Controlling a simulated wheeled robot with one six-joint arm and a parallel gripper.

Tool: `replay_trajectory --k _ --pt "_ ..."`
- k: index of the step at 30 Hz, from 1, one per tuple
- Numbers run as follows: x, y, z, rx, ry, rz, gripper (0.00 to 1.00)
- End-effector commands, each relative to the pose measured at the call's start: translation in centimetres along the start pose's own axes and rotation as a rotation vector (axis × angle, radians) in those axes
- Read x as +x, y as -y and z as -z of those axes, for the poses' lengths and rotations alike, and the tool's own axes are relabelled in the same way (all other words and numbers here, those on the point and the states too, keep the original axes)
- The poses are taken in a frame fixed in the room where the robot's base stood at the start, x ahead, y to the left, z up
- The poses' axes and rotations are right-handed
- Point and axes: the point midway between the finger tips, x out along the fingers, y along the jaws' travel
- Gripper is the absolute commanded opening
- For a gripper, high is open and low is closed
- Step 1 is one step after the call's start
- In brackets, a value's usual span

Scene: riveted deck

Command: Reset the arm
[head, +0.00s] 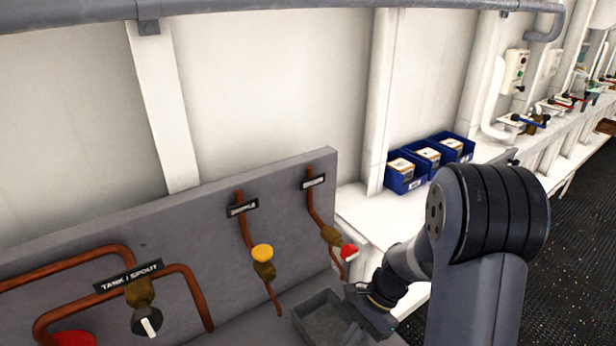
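My arm rises at the right of the head view, with its large dark joint in front of the bench and floor. My gripper (370,312) is at the lower middle, at the right side of a grey tray (318,316). Its fingers are small and partly hidden, so I cannot tell whether they are open or shut. I see nothing clearly held in it.
A grey panel (200,225) carries copper pipes, a yellow knob (262,252), a red knob (349,252) and a black-and-white knob (146,322). Blue bins (405,184) stand on the white bench behind my arm. Dark floor (575,240) lies open at right.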

Motion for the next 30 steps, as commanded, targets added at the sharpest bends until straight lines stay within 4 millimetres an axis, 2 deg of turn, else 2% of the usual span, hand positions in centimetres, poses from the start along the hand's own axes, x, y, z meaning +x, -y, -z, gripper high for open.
replay_trajectory --k 1,9,11,13,15,24,30 --pt "1.6 -0.4 -0.8 0.000 0.007 -0.018 0.00" --pt "4.8 -0.6 -5.2 0.000 0.006 -0.022 0.00" --pt "3.5 -0.5 -6.0 0.003 0.003 -0.016 0.00" --pt "3.4 -0.5 -5.9 0.002 0.003 -0.012 0.00" --pt "2.4 -0.4 -4.3 0.008 0.004 -0.010 0.00" --pt "-1.3 -0.3 0.4 0.006 0.004 -0.007 0.00" --pt "-3.1 -0.3 2.7 0.006 0.005 -0.009 0.00"
